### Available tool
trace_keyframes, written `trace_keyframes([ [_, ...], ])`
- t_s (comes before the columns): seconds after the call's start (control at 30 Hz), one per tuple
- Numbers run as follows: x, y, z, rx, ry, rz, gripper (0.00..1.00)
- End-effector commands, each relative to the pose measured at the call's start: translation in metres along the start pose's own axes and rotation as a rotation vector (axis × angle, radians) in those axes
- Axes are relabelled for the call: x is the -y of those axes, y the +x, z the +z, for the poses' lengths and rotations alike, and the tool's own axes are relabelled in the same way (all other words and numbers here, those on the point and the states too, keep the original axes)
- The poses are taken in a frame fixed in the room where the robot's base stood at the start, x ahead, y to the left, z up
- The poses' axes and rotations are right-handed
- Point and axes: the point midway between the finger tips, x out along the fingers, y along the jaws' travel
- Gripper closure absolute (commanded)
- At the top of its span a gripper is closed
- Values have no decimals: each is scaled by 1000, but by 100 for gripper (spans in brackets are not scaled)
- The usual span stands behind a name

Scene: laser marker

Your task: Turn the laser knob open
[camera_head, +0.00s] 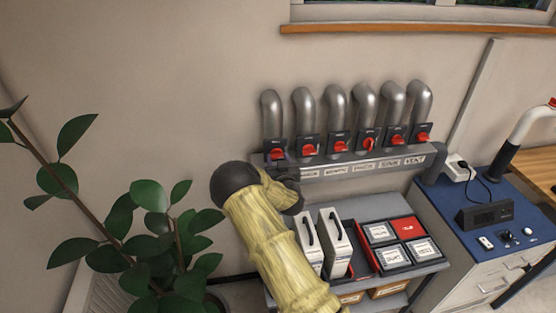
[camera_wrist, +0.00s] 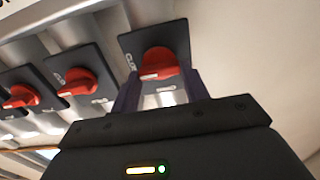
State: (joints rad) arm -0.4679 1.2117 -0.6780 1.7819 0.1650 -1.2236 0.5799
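A row of red rotary knobs on dark square plates sits under grey pipes on the wall. My gripper (camera_wrist: 160,92) is at the leftmost knob (camera_head: 277,154) in the head view. In the wrist view that red knob (camera_wrist: 158,63) lies between and just beyond the two dark purple fingers. The fingers stand apart, with a gap visible on each side of the knob; contact is not visible. In the head view my dark wrist hides the label below this knob, and the lettering is too small to tell which knob is the laser's.
Neighbouring knobs (camera_head: 308,149) stand close beside it, also seen at the left of the wrist view (camera_wrist: 77,80). Below is a grey cart (camera_head: 372,203) with white boxes and framed signs. A leafy plant (camera_head: 150,195) stands left of my arm. A blue-topped cabinet (camera_head: 455,238) is at right.

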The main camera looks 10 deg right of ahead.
Motion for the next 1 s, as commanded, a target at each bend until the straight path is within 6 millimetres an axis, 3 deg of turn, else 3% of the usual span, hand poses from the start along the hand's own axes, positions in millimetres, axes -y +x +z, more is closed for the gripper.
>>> trace_keyframes([
  [0.03,0,0,0,0,0,1,66],
  [0.1,0,0,0,0,0,1,77],
  [0.57,0,0,3,-1,-69,0,77],
  [1.0,2,0,6,-4,-384,-1,77],
])
